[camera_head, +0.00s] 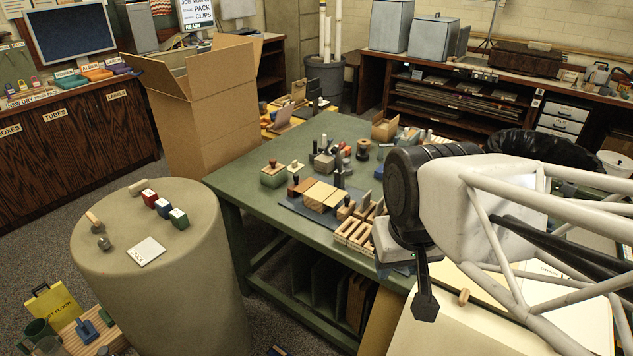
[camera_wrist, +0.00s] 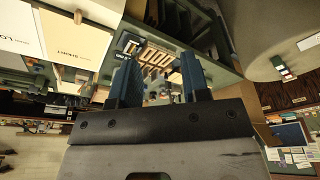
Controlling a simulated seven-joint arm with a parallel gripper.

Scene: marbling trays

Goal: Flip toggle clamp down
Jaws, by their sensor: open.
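My gripper (camera_head: 424,300) hangs at the front right edge of the green table in the head view, with one dark finger showing and pointing down. In the wrist view my gripper (camera_wrist: 159,68) has its two blue fingers wide apart, with nothing between them. A dark fixture board (camera_head: 291,204) with pale wooden blocks lies on the table, left of my gripper and apart from it. An upright black handle (camera_head: 338,180) stands at this board and may be the toggle clamp's lever. The clamp's body is too small to make out.
The green table (camera_head: 262,212) holds a slotted wooden rack (camera_head: 352,236) close to my gripper, and several small blocks and tools. A round beige pedestal (camera_head: 165,285) stands at the left. An open cardboard box (camera_head: 215,110) stands behind it. Pale boards lie below my arm.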

